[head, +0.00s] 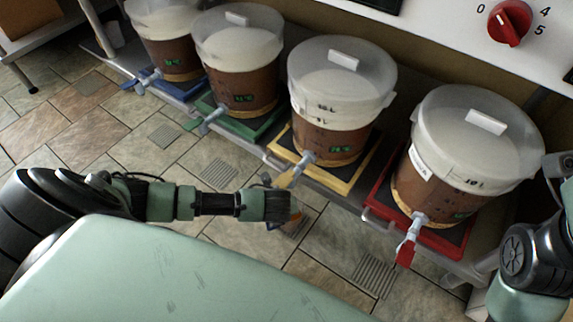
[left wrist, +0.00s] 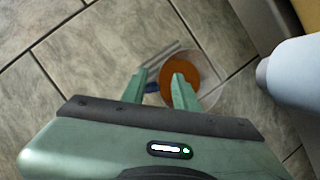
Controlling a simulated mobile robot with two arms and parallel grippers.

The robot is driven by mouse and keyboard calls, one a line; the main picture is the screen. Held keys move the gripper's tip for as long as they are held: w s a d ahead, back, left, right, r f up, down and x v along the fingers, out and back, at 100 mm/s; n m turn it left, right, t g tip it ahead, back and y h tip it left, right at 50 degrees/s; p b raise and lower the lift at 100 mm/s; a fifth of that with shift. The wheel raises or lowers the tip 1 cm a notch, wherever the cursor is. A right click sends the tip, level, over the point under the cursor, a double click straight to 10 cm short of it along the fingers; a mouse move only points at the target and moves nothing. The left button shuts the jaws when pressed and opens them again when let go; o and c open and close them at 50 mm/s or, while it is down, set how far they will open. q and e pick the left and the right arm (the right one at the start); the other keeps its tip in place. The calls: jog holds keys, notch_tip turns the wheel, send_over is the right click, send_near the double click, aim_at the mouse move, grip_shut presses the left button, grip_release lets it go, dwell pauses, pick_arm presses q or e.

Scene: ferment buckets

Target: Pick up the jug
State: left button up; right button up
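The jug (left wrist: 205,62) is a clear round vessel with amber-orange liquid, seen from above in the left wrist view. In the head view only a small part of the jug (head: 301,221) shows, mostly hidden behind my left wrist. A blue part (left wrist: 152,87), perhaps its handle, lies between the fingers of my left gripper (left wrist: 160,84). The fingers are apart, with the right one overlapping the jug's liquid in the view. I cannot tell whether they touch the jug. In the head view, my left gripper is mostly hidden. My right arm is at the right edge; its gripper does not show.
Several lidded buckets stand on coloured trays along a low shelf: blue, green, yellow (head: 362,176) and red (head: 458,240). Their taps stick out towards me; a pale tap (left wrist: 292,72) is close on the right in the wrist view. Tiled floor (head: 215,258) lies below.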

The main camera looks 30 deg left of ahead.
pick_arm(q)
grip_shut()
jog(key=shift+d, duration=0.1)
dwell(1.3)
